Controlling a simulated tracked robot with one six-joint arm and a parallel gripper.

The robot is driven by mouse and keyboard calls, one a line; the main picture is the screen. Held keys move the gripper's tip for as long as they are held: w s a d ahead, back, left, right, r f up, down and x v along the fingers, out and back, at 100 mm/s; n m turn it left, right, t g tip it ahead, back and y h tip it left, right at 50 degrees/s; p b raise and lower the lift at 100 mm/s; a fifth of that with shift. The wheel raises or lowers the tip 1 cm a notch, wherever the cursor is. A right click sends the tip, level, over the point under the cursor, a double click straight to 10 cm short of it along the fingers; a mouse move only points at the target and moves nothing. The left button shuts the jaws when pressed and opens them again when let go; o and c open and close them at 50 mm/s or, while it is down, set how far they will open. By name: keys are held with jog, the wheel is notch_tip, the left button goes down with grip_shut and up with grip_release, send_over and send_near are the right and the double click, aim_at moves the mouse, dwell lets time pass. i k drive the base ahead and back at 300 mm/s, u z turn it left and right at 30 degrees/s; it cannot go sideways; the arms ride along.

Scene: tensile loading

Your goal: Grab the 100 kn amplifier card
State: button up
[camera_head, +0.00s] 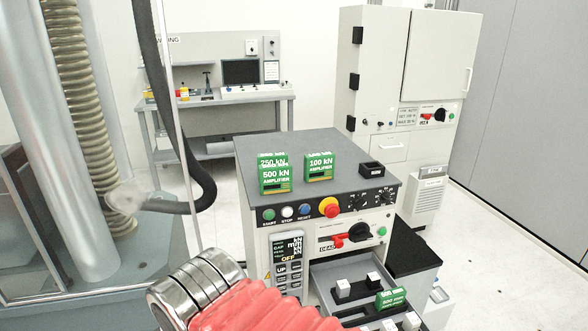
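The 100 kN amplifier card (319,167) is a green upright block with white lettering. It stands on the dark top of the grey control cabinet (345,146), right of the other cards. A green 500 kN amplifier card (275,180) stands to its left, with a 250 kN card (271,159) partly hidden behind it. The 100 kN card's front is unobstructed and nothing touches it. My gripper's fingers do not show. A red ribbed sleeve with metal rings, which may be part of my arm, fills the bottom left foreground.
A small black holder (371,170) sits right of the cards. The cabinet front has buttons, a red emergency knob (328,207) and a red-handled switch. Below, an open tray (330,272) holds a green 500 mm card (391,299). A hanging black hose (198,180) is at left.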

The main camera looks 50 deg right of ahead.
aim_at(318, 167)
jog(key=u, duration=0.6)
jog(key=i, duration=0.35)
jog(key=z, duration=2)
jog(key=i, duration=0.85)
